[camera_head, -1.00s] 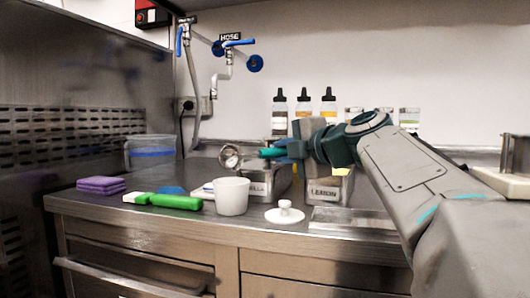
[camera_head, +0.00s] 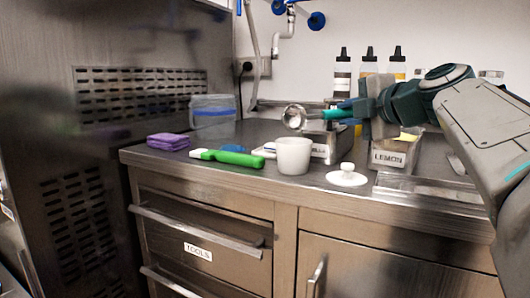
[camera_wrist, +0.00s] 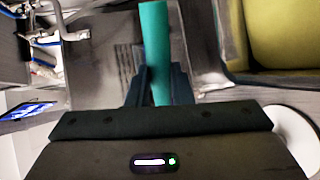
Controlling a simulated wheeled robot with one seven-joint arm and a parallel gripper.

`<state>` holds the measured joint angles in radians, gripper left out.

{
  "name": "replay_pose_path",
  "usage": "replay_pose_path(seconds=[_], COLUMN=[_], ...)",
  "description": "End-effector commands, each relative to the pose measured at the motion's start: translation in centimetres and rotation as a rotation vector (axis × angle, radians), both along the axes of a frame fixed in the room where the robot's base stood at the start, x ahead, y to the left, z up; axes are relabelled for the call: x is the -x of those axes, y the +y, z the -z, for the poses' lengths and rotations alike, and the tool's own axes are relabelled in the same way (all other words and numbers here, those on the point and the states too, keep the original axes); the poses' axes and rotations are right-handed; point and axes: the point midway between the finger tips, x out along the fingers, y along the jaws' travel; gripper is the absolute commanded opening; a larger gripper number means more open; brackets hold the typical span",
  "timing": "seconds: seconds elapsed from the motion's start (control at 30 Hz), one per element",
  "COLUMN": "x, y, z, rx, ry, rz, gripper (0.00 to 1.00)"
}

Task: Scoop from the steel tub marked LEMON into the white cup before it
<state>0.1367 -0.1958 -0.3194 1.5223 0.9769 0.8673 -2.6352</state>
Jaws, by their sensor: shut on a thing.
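My gripper (camera_head: 352,113) is shut on the teal handle (camera_head: 335,115) of a scoop. The handle also shows between the fingers in the wrist view (camera_wrist: 155,50). The scoop's round metal bowl (camera_head: 294,117) points left, above and behind the white cup (camera_head: 293,157); whether it holds anything I cannot tell. The cup stands upright near the counter's front edge. The steel tub marked LEMON (camera_head: 393,158) stands to its right, below my arm, which hides part of it. Yellow contents (camera_wrist: 285,35) show in a tub at the right of the wrist view.
A second steel tub (camera_head: 326,148), its label ending in "LLA", stands behind the cup. A white knobbed lid (camera_head: 347,177) lies right of the cup. A green-handled tool (camera_head: 235,158), purple cloths (camera_head: 168,142) and a clear container (camera_head: 213,115) are to the left. Bottles (camera_head: 343,75) stand behind.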

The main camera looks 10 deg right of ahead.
Motion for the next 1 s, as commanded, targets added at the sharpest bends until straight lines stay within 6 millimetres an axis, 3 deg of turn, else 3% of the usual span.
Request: replay_pose_path(seconds=[0.13,1.0], x=[-0.1,-0.3], y=[-0.11,0.07], z=[-0.89,-1.16], rx=[0.028,0.1], ry=[0.064,0.237], rz=[0.005,0.003], gripper=[0.0,0.0])
